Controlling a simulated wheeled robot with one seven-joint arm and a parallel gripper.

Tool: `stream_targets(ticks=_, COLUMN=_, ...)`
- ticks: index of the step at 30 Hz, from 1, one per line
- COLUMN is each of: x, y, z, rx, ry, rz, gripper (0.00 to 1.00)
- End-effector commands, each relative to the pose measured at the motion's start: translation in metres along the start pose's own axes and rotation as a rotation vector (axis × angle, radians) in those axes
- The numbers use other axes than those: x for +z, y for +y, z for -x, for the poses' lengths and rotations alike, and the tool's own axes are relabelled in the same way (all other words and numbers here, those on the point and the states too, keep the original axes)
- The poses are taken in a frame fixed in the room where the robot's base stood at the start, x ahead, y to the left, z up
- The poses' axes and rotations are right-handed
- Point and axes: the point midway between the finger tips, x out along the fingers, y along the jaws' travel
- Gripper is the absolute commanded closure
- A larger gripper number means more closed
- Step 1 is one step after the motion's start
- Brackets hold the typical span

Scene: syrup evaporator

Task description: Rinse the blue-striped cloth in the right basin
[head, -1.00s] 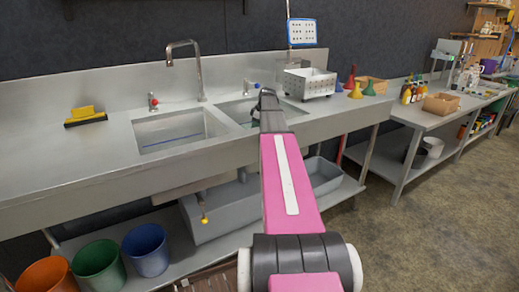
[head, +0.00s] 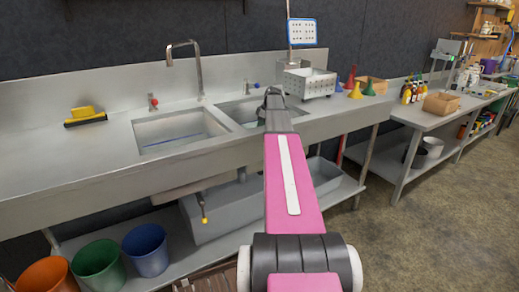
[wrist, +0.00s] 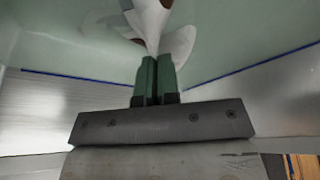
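My gripper (wrist: 154,62) is shut on a white cloth (wrist: 148,18) with brown patches, seen at the top of the wrist view. No blue stripes can be made out on it. The cloth hangs from the fingertips over pale green water inside a basin with a blue line along its walls. In the head view my gripper is at the right basin (head: 236,107), and my arm hides part of that basin. The cloth cannot be made out there. Whether the cloth is under the water or just above it is hard to tell.
The left basin (head: 178,128) has a tall faucet (head: 198,70) behind it. A perforated metal box (head: 310,82) stands right of the right basin, with coloured funnels (head: 354,91) beyond. A yellow brush (head: 84,114) lies on the left counter. Buckets (head: 146,250) stand below.

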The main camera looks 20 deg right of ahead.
Motion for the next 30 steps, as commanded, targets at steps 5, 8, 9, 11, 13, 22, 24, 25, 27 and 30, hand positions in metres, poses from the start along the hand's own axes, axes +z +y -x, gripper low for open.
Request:
stream_targets(ticks=5, x=-0.022, y=-0.024, z=-0.008, rx=-0.001, ry=0.000, rz=0.002, gripper=1.00)
stream_targets(ticks=8, x=-0.033, y=-0.036, z=-0.012, rx=-0.001, ry=0.000, rz=0.001, gripper=1.00)
stream_targets(ticks=9, x=-0.038, y=-0.041, z=-0.013, rx=-0.001, ry=0.000, rz=0.001, gripper=1.00)
stream_targets(ticks=11, x=-0.045, y=-0.047, z=-0.016, rx=-0.001, ry=0.000, rz=0.002, gripper=1.00)
stream_targets(ticks=13, x=-0.050, y=-0.052, z=-0.018, rx=-0.001, ry=0.000, rz=0.001, gripper=1.00)
stream_targets(ticks=22, x=-0.045, y=-0.043, z=-0.015, rx=0.000, ry=0.000, rz=-0.003, gripper=1.00)
stream_targets(ticks=24, x=-0.036, y=-0.034, z=-0.012, rx=0.000, ry=0.000, rz=-0.003, gripper=1.00)
stream_targets(ticks=25, x=-0.032, y=-0.030, z=-0.011, rx=0.000, ry=0.000, rz=-0.003, gripper=1.00)
stream_targets(ticks=27, x=-0.024, y=-0.022, z=-0.008, rx=0.000, ry=0.000, rz=-0.003, gripper=1.00)
stream_targets(ticks=30, x=-0.012, y=-0.010, z=-0.004, rx=0.001, ry=0.000, rz=-0.003, gripper=1.00)
